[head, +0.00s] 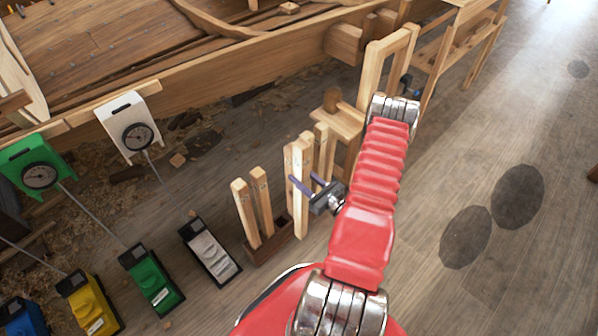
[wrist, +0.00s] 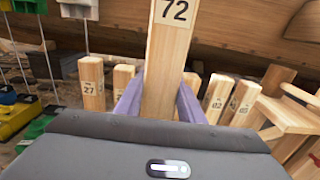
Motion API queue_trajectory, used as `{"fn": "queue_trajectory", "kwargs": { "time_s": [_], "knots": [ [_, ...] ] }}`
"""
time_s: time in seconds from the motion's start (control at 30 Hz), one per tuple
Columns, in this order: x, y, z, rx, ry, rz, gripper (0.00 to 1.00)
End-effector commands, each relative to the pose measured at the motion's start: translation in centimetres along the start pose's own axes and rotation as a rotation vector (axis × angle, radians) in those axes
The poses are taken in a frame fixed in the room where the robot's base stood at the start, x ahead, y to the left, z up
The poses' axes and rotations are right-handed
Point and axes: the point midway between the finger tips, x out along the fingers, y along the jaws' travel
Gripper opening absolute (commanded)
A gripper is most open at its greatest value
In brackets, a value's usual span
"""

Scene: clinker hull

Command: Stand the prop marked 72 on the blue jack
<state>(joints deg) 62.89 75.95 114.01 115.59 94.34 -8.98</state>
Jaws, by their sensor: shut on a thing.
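The prop marked 72 (wrist: 170,60) is a pale square wooden post with its number near the top. In the head view the prop (head: 301,200) stands about upright in front of the other props. My gripper (head: 316,184) has purple fingers closed on its two sides, which also show in the wrist view (wrist: 160,103). The prop's lower end is hidden in the wrist view. The blue jack (head: 22,316) is at the bottom left corner of the head view, partly cut off, well left of my gripper.
Yellow (head: 88,303), green (head: 151,279) and grey-white (head: 210,251) jacks stand between the blue jack and the prop box (head: 270,250). Several props stand in that box. Thin rods rise toward green (head: 40,176) and white (head: 128,130) gauges by the hull. Floor at right is open.

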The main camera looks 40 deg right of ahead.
Motion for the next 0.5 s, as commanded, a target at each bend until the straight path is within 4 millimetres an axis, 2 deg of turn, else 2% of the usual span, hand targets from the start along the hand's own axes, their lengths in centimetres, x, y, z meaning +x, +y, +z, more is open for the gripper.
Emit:
{"fn": "queue_trajectory", "kwargs": {
  "time_s": [0.27,0.5],
  "knots": [
    [0.0,0.0,0.1,-0.001,-0.002,0.000,0.00],
    [0.8,1.7,1.0,-0.002,-0.002,0.029,0.00]
  ]
}}
